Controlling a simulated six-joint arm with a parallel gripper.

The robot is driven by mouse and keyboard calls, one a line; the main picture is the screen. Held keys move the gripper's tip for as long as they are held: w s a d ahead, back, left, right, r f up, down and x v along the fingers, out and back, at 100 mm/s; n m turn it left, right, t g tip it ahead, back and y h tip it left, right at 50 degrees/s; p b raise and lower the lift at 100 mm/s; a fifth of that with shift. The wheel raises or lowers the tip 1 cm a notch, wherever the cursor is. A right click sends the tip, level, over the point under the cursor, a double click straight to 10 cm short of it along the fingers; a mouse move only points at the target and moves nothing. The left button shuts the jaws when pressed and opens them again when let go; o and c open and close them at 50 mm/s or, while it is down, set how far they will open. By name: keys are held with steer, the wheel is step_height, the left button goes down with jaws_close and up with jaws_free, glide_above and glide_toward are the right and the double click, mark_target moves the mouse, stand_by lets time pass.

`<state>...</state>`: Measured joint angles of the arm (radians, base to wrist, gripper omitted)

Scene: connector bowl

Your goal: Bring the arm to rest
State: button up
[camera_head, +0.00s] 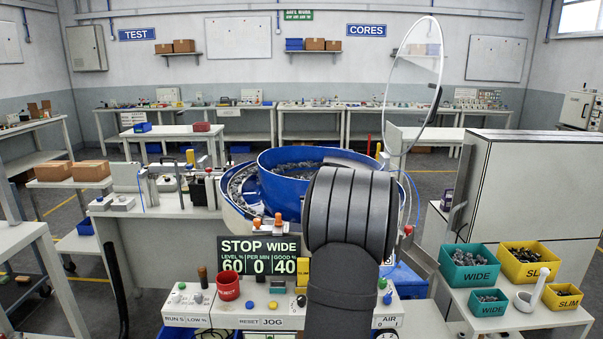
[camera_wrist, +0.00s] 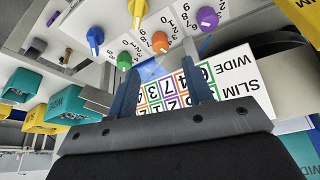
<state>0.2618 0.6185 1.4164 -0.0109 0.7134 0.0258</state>
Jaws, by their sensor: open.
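My arm (camera_head: 350,215) stands upright in the middle of the head view, in front of the blue bowl (camera_head: 300,190). My gripper is hidden behind the arm there. In the wrist view my gripper (camera_wrist: 161,62) shows two dark fingers, apart, with nothing held between them. Beyond the fingers is a white card (camera_wrist: 235,88) marked SLIM and WIDE with coloured number boxes. Coloured knobs, including a blue knob (camera_wrist: 95,38) and an orange knob (camera_wrist: 160,42), sit close beyond the fingertips. I cannot tell whether the fingers touch anything.
A display (camera_head: 259,256) reads STOP WIDE, level 60, per min 0, good 40. Teal bins (camera_head: 468,268) and yellow bins (camera_head: 528,262) stand on the right table. A clear round guard (camera_head: 415,85) rises behind my arm.

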steer(key=v, duration=0.8)
steer(key=shift+s+r, duration=0.1)
stand_by(1.1)
steer(key=o, duration=0.3)
steer(key=shift+a, duration=0.1)
steer(key=o, duration=0.4)
steer(key=shift+a+r+n, duration=0.15)
steer(key=shift+n, duration=0.15)
steer(key=o, duration=0.5)
steer(key=a+r+n, duration=0.1)
steer(key=n, duration=0.1)
steer(key=a+r+n, duration=0.1)
steer(key=a+n, duration=0.1)
steer(key=n, duration=0.1)
steer(key=a+r+n, duration=0.1)
steer(key=n, duration=0.2)
steer(key=shift+a, duration=0.3)
steer(key=s+a+r+n+h, duration=0.1)
steer(key=a+r+n, duration=0.4)
steer(key=n, duration=0.7)
steer(key=x, duration=1)
steer(key=shift+s+a+f, duration=0.3)
steer(key=shift+a+f, duration=0.05)
steer(key=shift+f, duration=0.1)
